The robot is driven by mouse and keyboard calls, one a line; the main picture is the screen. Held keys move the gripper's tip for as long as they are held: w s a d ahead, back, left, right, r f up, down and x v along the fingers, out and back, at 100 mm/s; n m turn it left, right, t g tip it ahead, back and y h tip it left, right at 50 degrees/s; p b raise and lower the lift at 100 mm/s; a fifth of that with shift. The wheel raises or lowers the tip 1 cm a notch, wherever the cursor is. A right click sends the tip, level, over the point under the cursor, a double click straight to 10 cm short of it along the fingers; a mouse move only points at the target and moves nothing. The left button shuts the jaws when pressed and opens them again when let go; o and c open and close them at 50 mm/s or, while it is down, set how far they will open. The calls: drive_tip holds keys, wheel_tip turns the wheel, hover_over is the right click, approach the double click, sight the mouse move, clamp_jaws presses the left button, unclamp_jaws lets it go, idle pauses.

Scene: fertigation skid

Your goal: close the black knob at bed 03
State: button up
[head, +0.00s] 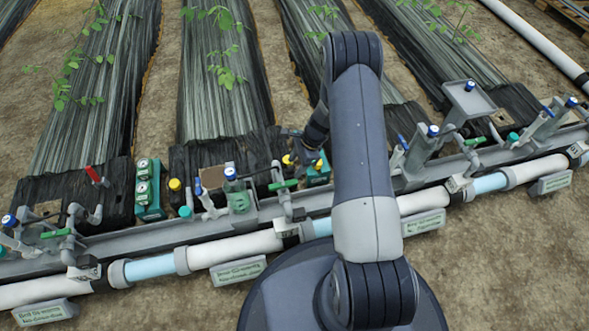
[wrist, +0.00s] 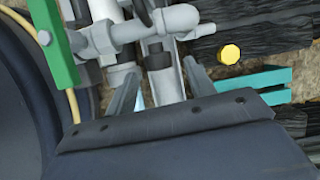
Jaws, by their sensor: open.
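In the wrist view my gripper (wrist: 160,88) is open, its two grey fingers spread apart below a grey pipe fitting (wrist: 170,20). Nothing is held. In the head view my arm rises in front of the skid and hides much of the middle station, and the fingers cannot be made out. No black knob can be picked out clearly there. The label signs (head: 238,271) along the front are too small to read surely.
A green lever (wrist: 52,45) is close at left in the wrist view. A yellow knob (wrist: 230,54) and a teal box (wrist: 270,85) are at right.

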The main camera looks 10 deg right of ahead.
drive_tip(key=shift+x, duration=0.95)
drive_tip(key=c, duration=1)
drive_tip(key=shift+o, duration=0.2)
